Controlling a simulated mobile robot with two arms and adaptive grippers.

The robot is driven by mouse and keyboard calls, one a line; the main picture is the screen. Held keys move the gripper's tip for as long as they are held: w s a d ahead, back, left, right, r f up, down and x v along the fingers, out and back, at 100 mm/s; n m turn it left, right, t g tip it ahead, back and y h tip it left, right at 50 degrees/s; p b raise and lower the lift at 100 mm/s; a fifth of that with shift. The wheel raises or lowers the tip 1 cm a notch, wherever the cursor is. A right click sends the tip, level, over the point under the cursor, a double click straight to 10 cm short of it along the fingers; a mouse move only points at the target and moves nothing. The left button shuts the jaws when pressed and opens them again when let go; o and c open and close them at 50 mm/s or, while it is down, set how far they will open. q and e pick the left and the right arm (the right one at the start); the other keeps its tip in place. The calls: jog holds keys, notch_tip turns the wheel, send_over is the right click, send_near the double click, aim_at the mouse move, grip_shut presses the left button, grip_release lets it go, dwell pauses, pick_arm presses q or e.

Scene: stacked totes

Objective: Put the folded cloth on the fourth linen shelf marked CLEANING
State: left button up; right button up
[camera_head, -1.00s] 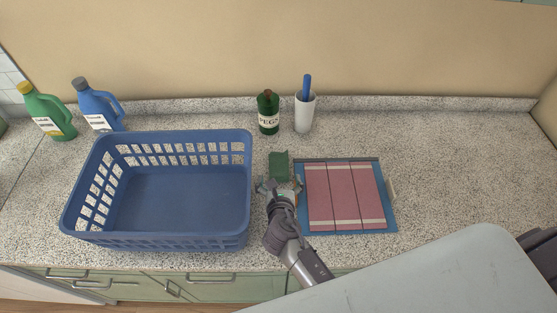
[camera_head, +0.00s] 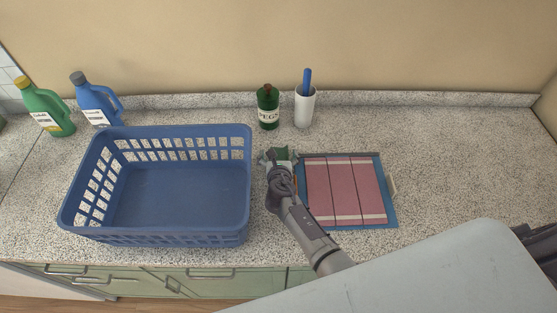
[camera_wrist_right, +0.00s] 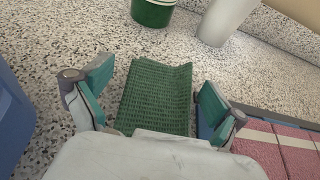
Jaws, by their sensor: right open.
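The folded cloth is green and ribbed and lies on the counter between the blue basket and the pink folded item. In the head view only a bit of the cloth (camera_head: 281,151) shows past my right gripper (camera_head: 279,160). In the right wrist view the cloth (camera_wrist_right: 155,88) lies between the two spread fingers of the right gripper (camera_wrist_right: 152,100), with a gap on each side. The right gripper is open and holds nothing. The shelf marked CLEANING is not in view. My left gripper is not in view.
A blue basket (camera_head: 150,238) stands close on the left. A pink folded item (camera_head: 343,188) lies on a blue board (camera_head: 391,215) close on the right. The counter's right side is clear.

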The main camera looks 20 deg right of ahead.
jog(key=shift+s+r, duration=0.1)
jog(key=shift+s, duration=0.05)
jog(key=shift+c, duration=1.3)
jog(key=c, duration=1)
